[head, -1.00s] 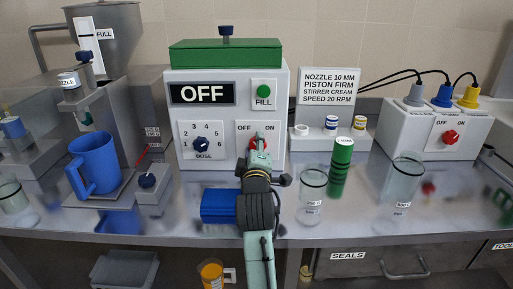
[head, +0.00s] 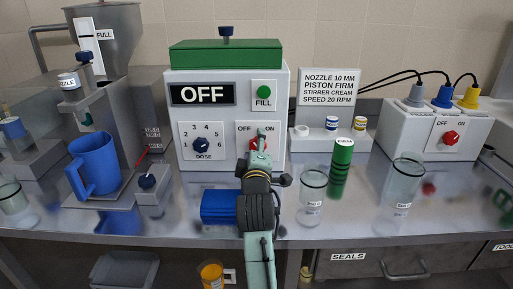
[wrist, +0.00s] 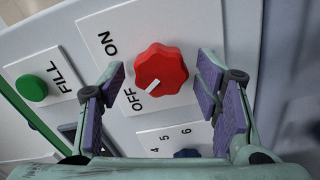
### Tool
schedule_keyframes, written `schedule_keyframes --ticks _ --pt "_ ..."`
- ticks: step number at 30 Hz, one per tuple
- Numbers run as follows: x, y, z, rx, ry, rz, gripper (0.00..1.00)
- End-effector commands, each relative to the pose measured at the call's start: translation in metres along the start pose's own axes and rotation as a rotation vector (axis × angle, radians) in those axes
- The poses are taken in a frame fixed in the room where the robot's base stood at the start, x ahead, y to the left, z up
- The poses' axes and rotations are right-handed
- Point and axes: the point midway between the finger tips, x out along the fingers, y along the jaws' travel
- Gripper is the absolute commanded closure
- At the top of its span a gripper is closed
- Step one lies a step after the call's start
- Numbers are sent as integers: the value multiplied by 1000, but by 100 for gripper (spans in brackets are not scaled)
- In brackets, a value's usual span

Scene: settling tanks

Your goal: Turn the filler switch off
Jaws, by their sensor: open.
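The filler switch is a red scalloped knob (wrist: 161,69) on a white plate marked ON and OFF, in the middle of the wrist view. Its white pointer mark is turned toward the OFF label. In the head view the knob (head: 254,144) is partly hidden behind my gripper. The display (head: 203,94) on the white filler box (head: 228,126) reads OFF. My gripper (wrist: 160,78) is open, with one purple-padded finger on each side of the knob. Gaps show between both pads and the knob.
A dose dial (head: 201,145) and a green FILL button (head: 264,92) sit beside the switch. A second box (head: 435,135) with another red OFF/ON knob stands at the right. A blue jug (head: 94,163), a green cylinder (head: 341,168) and clear beakers (head: 312,197) stand on the metal bench.

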Motion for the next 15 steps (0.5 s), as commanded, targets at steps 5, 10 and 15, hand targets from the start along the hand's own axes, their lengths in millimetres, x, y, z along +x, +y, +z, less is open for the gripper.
schedule_keyframes --ticks 5,10,15 --pt "-4 0 0 0 0 0 43" --pt "-29 -1 0 1 0 0 43" --pt "-57 0 0 1 0 0 43"
